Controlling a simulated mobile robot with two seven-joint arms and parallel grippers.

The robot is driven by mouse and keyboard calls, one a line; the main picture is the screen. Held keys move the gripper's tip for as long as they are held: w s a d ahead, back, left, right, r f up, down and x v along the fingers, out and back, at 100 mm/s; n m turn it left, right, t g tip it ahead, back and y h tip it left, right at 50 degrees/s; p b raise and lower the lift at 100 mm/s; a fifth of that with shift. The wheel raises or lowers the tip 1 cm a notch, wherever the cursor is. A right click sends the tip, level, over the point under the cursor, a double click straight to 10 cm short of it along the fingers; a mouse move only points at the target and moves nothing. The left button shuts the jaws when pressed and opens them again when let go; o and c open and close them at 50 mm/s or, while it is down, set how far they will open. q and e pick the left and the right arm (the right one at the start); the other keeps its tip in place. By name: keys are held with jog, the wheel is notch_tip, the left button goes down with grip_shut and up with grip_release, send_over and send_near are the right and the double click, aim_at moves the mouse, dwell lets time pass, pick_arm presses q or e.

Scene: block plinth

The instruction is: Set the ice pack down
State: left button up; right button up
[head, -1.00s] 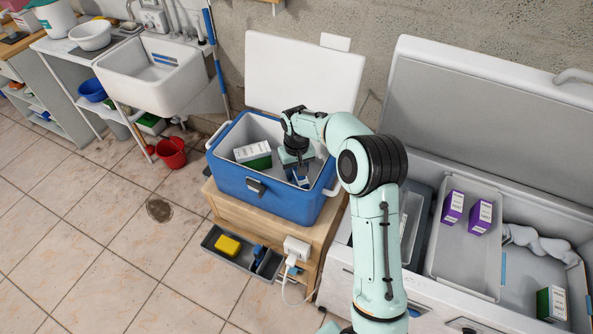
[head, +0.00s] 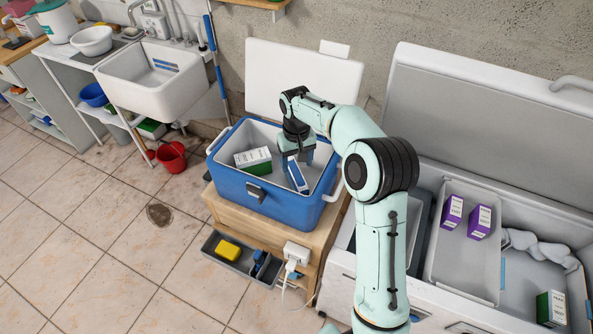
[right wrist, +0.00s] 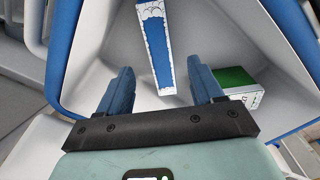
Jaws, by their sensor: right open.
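The ice pack (head: 297,176), blue with white edges, is inside the blue cooler (head: 255,197), on its right side. It looks tilted in the head view; whether it leans on a wall I cannot tell. My right gripper (head: 297,157) is above it, inside the cooler opening. In the right wrist view the fingers (right wrist: 160,80) are apart with nothing held between them, and the ice pack (right wrist: 157,50) lies beyond their tips. My left gripper is not in view.
A green and white box (head: 253,159) lies in the cooler left of the ice pack. The cooler stands on a wooden stand (head: 315,240), its lid (head: 285,75) open behind. At right is an open freezer (head: 450,300) with purple boxes (head: 479,222).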

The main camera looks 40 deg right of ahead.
notch_tip(320, 180, up, 4)
jog(key=shift+r, duration=0.25)
jog(key=shift+f, duration=0.1)
dwell(0.4)
